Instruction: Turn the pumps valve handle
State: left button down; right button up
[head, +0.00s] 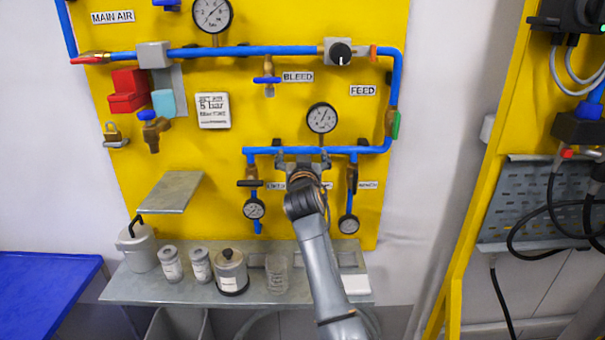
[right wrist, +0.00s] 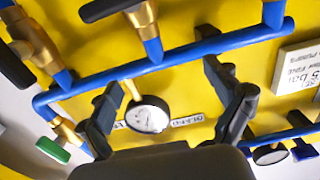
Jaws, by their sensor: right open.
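In the head view a blue manifold pipe (head: 268,151) carries several black-handled valves below it. The left valve handle (head: 250,183) and right valve handle (head: 352,180) show; the middle one is hidden behind my right gripper (head: 302,160). I cannot read which label says pumps. In the right wrist view, seen roughly upside down, the middle valve's black handle (right wrist: 108,8) is at the top edge and another black handle (right wrist: 15,65) at the left. My right gripper (right wrist: 170,85) is open, its fingers spread before the pipe, holding nothing. My left gripper is not in view.
A gauge (head: 322,117) stands above the manifold. Small gauges (head: 254,208) hang below the valves. A grey shelf (head: 190,293) with jars and a canister lies below. A small ledge (head: 172,192) juts out at left. A yellow frame (head: 485,190) with cables stands at right.

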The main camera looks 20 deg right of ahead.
aim_at(355, 183)
jog(key=shift+r, duration=1.3)
